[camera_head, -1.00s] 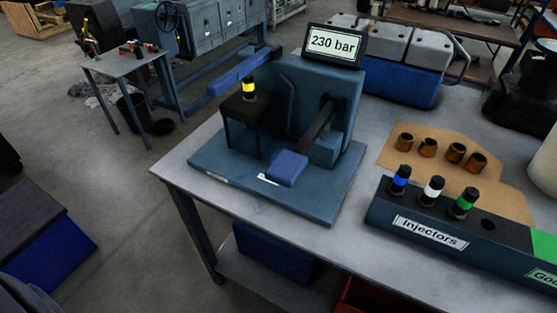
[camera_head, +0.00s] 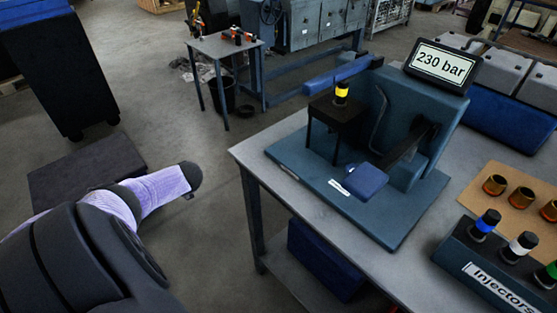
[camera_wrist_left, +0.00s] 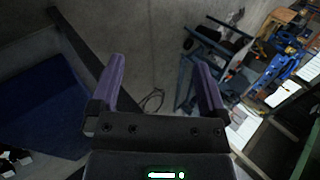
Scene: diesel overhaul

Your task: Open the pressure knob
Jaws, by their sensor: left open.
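The pressure tester (camera_head: 405,110) is a blue-grey stand on a base plate on the workbench, with a display (camera_head: 440,65) reading "230 bar". A dark lever with a blue handle (camera_head: 361,181) sticks out of its front. A yellow-banded injector (camera_head: 341,94) stands upright in its black holder (camera_head: 337,118). I cannot make out a separate pressure knob. My left gripper (camera_wrist_left: 160,64) is open and empty in the left wrist view, above the floor. In the head view my left arm is at lower left, apart from the tester; its fingers are not visible. My right gripper is out of view.
The bench (camera_head: 285,175) has a bare strip along its left edge. An injector rack (camera_head: 500,280) and several copper-coloured cups (camera_head: 521,198) are at right. A small tool table (camera_head: 225,45) and a dark cabinet (camera_head: 60,70) stand behind on the floor.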

